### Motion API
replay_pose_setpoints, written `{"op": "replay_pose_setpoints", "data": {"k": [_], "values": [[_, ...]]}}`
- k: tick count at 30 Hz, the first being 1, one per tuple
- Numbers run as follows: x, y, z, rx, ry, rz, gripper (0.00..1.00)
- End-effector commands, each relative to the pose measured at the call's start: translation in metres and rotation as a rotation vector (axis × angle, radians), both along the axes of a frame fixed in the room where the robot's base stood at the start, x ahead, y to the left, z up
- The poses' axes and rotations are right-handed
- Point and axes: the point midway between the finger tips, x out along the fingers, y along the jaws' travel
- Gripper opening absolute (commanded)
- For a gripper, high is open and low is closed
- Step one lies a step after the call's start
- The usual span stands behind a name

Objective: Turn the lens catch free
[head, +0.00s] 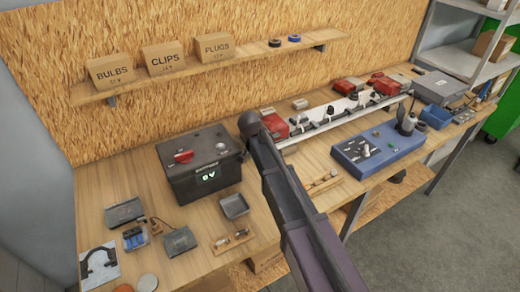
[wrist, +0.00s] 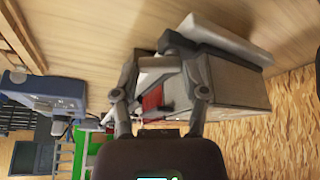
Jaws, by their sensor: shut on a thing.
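The trailer frame (head: 338,109), a long pale bar with lamp parts on it, lies along the bench. A red lamp (head: 273,124) sits at its left end. My arm reaches over the bench to this lamp and hides part of it in the head view. In the wrist view, my gripper (wrist: 165,63) has its fingers drawn in and shut on a small part at the lamp's grey housing (wrist: 238,82), seemingly the lens catch, which the fingers hide. The red lens (wrist: 152,98) shows between the fingers. The catch's turn angle cannot be told.
A black battery box (head: 205,165) reading "0V" stands left of my arm. A blue test panel (head: 378,150) lies to the right; it also shows in the wrist view (wrist: 45,88). Small trays and boards lie in front. A shelf (head: 215,72) with boxes hangs behind.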

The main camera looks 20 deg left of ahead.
Motion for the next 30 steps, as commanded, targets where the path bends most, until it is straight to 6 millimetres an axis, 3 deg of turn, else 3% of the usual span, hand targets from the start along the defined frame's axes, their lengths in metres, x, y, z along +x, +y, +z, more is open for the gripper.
{"op": "replay_pose_setpoints", "data": {"k": [11,12,15,24,28,30], "values": [[-0.0030,-0.0003,-0.0009,-0.001,0.007,-0.007,0.09],[-0.0030,-0.0003,-0.0009,-0.001,0.007,-0.007,0.63],[-0.0027,-0.0002,-0.0009,-0.001,0.006,-0.006,0.91],[-0.0011,0.0004,-0.0004,0.001,0.003,-0.005,0.91],[-0.0007,0.0004,0.0006,0.000,0.002,-0.005,0.51],[-0.0006,0.0005,0.0023,0.000,0.002,-0.005,0.50]]}}
